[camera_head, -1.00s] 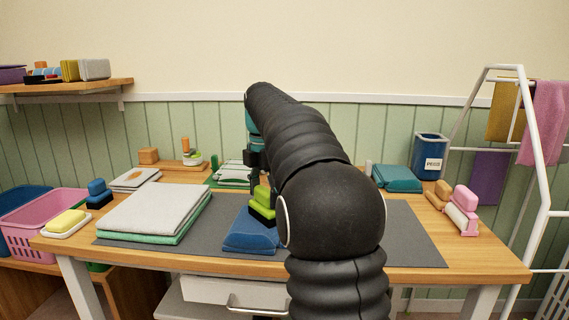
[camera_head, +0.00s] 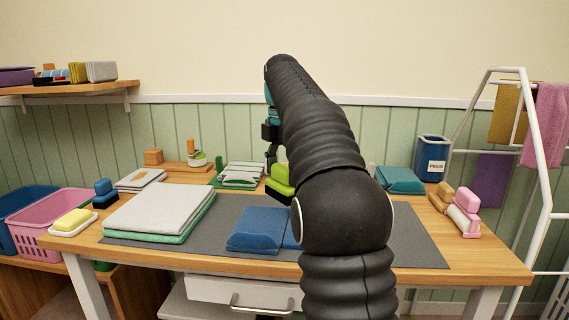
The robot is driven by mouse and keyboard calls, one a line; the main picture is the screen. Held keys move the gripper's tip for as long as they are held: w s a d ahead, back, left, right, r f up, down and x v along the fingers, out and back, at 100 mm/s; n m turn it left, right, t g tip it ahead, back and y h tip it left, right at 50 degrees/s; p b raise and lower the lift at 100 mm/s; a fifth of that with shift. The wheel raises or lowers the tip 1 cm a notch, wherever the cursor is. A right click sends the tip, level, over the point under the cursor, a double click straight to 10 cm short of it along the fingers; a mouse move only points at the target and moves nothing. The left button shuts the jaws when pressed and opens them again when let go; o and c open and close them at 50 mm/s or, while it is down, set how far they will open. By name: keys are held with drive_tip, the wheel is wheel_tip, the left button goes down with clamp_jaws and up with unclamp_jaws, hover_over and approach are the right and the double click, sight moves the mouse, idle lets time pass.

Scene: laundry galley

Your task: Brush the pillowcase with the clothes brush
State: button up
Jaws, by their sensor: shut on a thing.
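A folded blue cloth (camera_head: 257,229), which looks like the pillowcase, lies on the grey mat (camera_head: 405,239), its right part hidden behind my arm. A brush with a bright green top and dark underside (camera_head: 282,179), which looks like the clothes brush, is above and beyond the cloth's far edge, apart from it in the picture. My gripper (camera_head: 273,160) is shut on this brush from above. My arm hides much of the gripper and the brush's right side.
A stack of grey and green cloths (camera_head: 160,211) lies left of the blue cloth. A blue-and-black brush (camera_head: 104,193) and a yellow block on a dish (camera_head: 73,221) stand at the left. The mat's right part is clear.

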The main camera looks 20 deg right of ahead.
drive_tip(key=shift+r, duration=1)
